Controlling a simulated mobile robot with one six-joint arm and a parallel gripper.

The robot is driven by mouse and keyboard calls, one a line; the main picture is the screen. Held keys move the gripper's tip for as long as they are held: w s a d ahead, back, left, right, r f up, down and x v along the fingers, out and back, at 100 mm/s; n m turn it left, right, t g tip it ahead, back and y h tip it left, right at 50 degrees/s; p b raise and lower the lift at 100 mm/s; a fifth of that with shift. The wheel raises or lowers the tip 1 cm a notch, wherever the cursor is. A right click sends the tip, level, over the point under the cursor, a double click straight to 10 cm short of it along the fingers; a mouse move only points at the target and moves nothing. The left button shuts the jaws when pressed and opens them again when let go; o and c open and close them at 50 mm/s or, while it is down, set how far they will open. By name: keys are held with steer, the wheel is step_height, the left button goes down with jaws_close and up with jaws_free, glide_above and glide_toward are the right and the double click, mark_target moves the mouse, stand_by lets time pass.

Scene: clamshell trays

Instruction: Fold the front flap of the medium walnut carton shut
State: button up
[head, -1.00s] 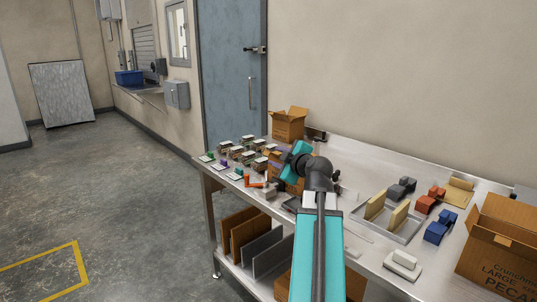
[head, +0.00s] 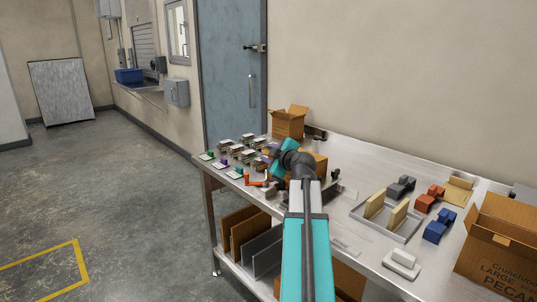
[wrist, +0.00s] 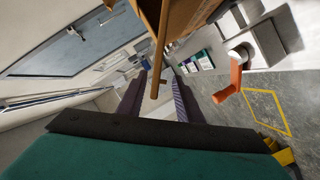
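A brown carton (head: 315,163) stands on the bench, partly hidden behind my arm in the head view; no label is readable on it. In the wrist view its cardboard (wrist: 188,16) shows at the top. A flap (wrist: 156,60) appears nearly edge-on there, its end reaching into the gap between my fingers. My gripper (wrist: 158,88) is open, with one dark purple finger on each side of that gap. I cannot tell whether either finger touches the flap. In the head view my arm hides the fingers and the carton's front.
An orange-red lever (wrist: 230,83) stands close by on the bench. Several small trays (head: 235,155) lie to the left. Another open carton (head: 287,123) stands behind. A metal tray (head: 388,223), coloured blocks and a large pecan carton (head: 500,245) are at the right.

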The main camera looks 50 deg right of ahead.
jaws_close()
